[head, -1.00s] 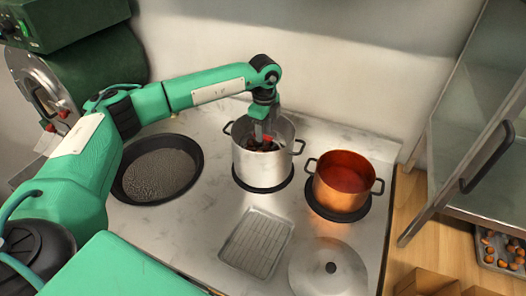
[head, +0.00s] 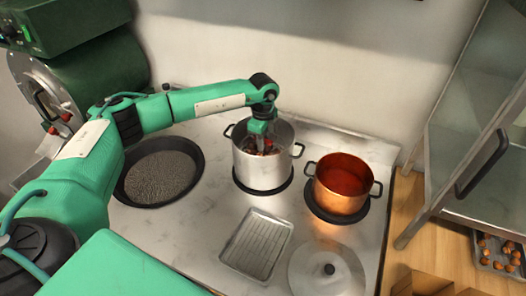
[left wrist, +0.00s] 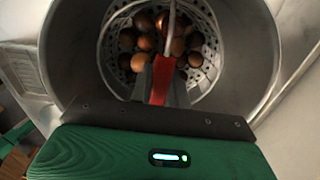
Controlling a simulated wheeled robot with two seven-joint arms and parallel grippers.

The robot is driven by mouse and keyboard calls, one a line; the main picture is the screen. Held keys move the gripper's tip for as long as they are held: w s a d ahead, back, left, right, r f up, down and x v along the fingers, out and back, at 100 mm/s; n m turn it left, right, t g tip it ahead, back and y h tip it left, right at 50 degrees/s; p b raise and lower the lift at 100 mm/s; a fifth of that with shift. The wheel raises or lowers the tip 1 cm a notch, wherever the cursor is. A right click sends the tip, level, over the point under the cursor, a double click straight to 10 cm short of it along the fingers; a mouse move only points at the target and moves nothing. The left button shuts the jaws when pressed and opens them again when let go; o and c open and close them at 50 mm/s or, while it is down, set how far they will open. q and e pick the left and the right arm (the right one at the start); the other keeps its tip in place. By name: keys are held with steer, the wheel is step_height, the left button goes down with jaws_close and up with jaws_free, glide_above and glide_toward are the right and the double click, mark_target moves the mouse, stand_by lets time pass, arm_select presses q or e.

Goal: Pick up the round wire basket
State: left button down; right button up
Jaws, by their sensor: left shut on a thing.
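The round wire basket (left wrist: 111,67) sits inside the tall steel pot (head: 262,172); in the left wrist view its pale perforated wall shows around several brown chestnuts (left wrist: 146,43). A thin metal handle rises from it. My left gripper (left wrist: 163,80) reaches down into the pot from above and is shut on the handle, at a red part between its fingers. In the head view the pot wall hides most of the basket, and the fingertips of the left gripper (head: 262,146) are hard to make out. My right gripper is not in view.
An orange-red pot (head: 341,187) stands right of the steel pot. A dark pan (head: 130,196) lies left. A ridged tray (head: 256,246) and a round lid (head: 327,272) lie in front. A tray with chestnuts (head: 500,252) is at far right, under a glass-sided cabinet.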

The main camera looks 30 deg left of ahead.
arm_select(q)
steer(key=shift+r, duration=0.1)
steer(key=shift+r, duration=0.45)
step_height(320, 180, up, 19)
steer(key=b, duration=0.5)
